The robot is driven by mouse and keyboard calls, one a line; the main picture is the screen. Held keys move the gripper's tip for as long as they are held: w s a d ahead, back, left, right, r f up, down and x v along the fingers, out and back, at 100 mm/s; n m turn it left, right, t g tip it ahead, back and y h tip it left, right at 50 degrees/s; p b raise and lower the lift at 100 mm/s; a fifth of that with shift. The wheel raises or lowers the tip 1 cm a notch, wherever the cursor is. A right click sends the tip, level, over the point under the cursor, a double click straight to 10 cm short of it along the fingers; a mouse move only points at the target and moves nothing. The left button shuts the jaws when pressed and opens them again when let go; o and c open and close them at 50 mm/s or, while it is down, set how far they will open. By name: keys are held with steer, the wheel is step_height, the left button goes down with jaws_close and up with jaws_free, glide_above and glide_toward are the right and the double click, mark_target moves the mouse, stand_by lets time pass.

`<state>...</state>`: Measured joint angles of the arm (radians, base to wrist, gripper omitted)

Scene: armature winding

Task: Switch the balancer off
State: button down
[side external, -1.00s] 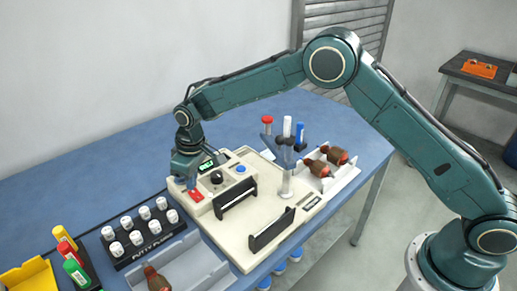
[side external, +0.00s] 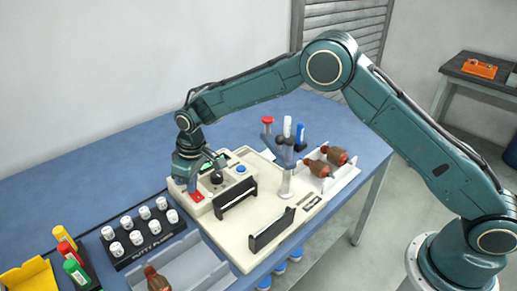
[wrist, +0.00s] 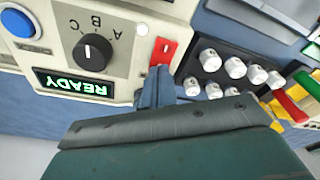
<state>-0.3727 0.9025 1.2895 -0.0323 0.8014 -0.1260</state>
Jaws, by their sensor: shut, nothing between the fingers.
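The balancer (side external: 240,235) is a cream machine on the blue table. Its control panel has a red switch (side external: 197,197) at the left end, a black knob (side external: 216,177) and a blue button (side external: 240,169). In the wrist view the red switch (wrist: 163,51) sits beside the knob (wrist: 92,52), marked A, B, C, and the lit display (wrist: 73,84) reads READY. My gripper (side external: 192,188) is shut and empty, with its tips right at the red switch. In the wrist view my fingertips (wrist: 158,72) are at the switch's near end; I cannot tell whether they touch it.
A black rack of white putty pots (side external: 145,230) stands left of the balancer. A grey tray (side external: 190,268) with a brown armature lies in front of it. A post (side external: 287,175) and a tray of armatures (side external: 335,172) stand to the right. Coloured tubes (side external: 68,250) are at the far left.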

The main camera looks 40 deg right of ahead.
steer(key=shift+f, duration=0.2)
steer(key=shift+r, duration=3.5)
steer(key=shift+r, duration=0.15)
